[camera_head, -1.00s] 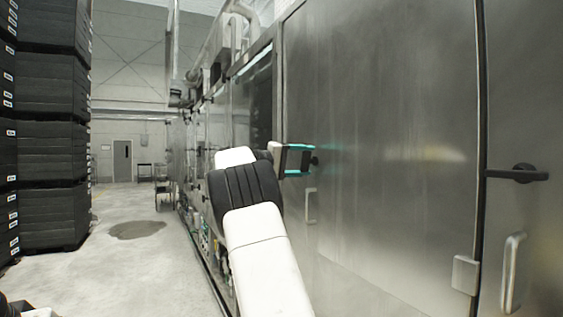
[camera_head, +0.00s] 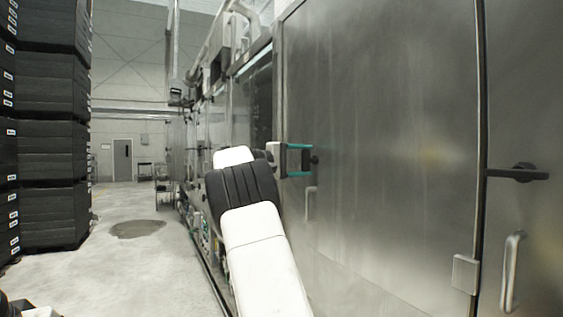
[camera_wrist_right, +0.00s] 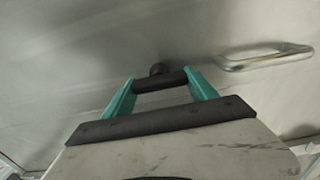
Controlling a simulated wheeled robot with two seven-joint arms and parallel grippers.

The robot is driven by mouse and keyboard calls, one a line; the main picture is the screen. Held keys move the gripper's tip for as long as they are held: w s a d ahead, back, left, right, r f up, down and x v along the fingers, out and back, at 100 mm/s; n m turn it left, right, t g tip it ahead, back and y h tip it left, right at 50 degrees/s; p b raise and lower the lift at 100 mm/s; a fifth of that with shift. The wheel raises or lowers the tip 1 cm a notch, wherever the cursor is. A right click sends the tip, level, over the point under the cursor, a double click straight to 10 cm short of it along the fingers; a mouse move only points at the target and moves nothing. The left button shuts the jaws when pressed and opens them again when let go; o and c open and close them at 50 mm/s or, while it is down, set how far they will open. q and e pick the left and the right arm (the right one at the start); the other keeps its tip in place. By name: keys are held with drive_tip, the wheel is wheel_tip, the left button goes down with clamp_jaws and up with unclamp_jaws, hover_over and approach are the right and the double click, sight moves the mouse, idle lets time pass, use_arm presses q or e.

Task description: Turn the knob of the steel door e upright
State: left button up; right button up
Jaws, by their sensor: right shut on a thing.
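The steel door (camera_head: 390,150) fills the right of the head view. Its dark knob (camera_head: 315,160) is at the door's left side, partly hidden by my right gripper (camera_head: 305,160). In the right wrist view, the knob's black bar (camera_wrist_right: 160,82) lies crosswise between the teal fingers of my right gripper (camera_wrist_right: 160,88), which is shut on it. The knob's round base (camera_wrist_right: 157,68) shows behind the bar. The bar's tilt relative to the door is hard to tell in the head view. My left gripper is not in view.
A bar handle (camera_head: 310,204) sits below the knob and shows large in the wrist view (camera_wrist_right: 264,57). Another dark knob (camera_head: 518,173) and handle (camera_head: 512,272) are on the panel at right. Stacked black crates (camera_head: 52,150) stand left; the floor (camera_head: 130,265) between is clear.

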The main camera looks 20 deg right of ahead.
drive_tip(key=o, duration=1.4)
drive_tip(key=shift+c, duration=0.2)
drive_tip(key=a, duration=0.7)
drive_tip(key=shift+s+a, duration=0.25)
drive_tip(key=shift+a, duration=0.15)
